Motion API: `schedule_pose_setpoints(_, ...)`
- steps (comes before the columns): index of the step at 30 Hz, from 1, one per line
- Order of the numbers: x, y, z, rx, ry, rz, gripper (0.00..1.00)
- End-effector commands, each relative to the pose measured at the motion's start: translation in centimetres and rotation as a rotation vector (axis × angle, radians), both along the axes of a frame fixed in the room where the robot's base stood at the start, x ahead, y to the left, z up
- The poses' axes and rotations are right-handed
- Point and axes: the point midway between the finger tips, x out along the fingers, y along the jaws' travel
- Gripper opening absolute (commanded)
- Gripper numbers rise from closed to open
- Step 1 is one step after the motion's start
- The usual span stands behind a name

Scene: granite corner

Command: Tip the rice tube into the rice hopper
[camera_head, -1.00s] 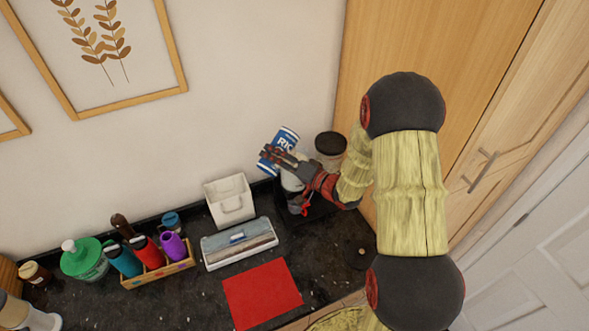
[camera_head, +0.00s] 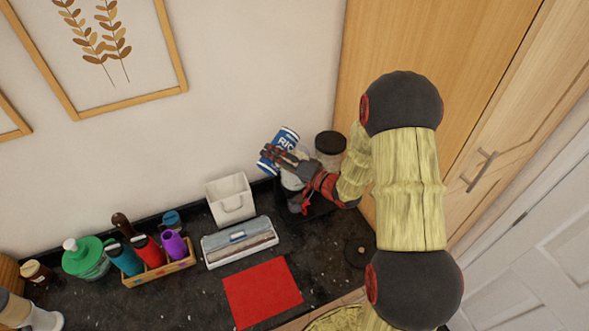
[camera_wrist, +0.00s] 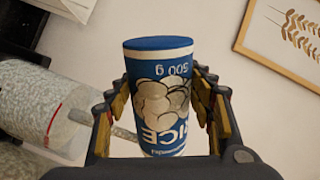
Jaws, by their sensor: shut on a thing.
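The rice tube (camera_head: 279,149) is blue and white with a RICE label. My gripper (camera_head: 276,160) is shut on it and holds it tilted above the back of the counter. In the wrist view, the tube (camera_wrist: 162,85) sits between both fingers, its lettering upside down and a blue end at the top. The rice hopper seems to be the pale, clear vessel (camera_head: 292,181) below the tube, partly hidden by my gripper. A clear cylinder with a red line (camera_wrist: 45,115) shows at the left of the wrist view. I cannot tell whether any rice is flowing.
A dark-lidded jar (camera_head: 330,143) stands close to the right of my gripper. A white bin (camera_head: 231,199), a grey-white box (camera_head: 239,242) and a bottle crate (camera_head: 160,275) stand to the left. A red mat (camera_head: 262,292) and a dark round disc (camera_head: 358,253) lie in front.

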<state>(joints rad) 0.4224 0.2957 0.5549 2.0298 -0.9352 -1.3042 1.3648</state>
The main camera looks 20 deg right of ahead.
Motion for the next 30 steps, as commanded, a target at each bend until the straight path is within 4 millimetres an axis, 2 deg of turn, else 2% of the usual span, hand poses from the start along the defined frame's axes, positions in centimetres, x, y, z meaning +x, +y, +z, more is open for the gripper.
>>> schedule_pose_setpoints(6, 0.2, -0.3, 1.2, -0.167, -0.1, -0.001, 0.13)
schedule_pose_setpoints(9, 0.2, -0.3, 1.6, -0.195, -0.115, -0.001, 0.13)
schedule_pose_setpoints(17, 0.3, -0.4, 1.6, -0.206, -0.122, -0.001, 0.13)
schedule_pose_setpoints(30, 1.1, -2.0, 1.5, -0.511, -0.298, -0.001, 0.13)
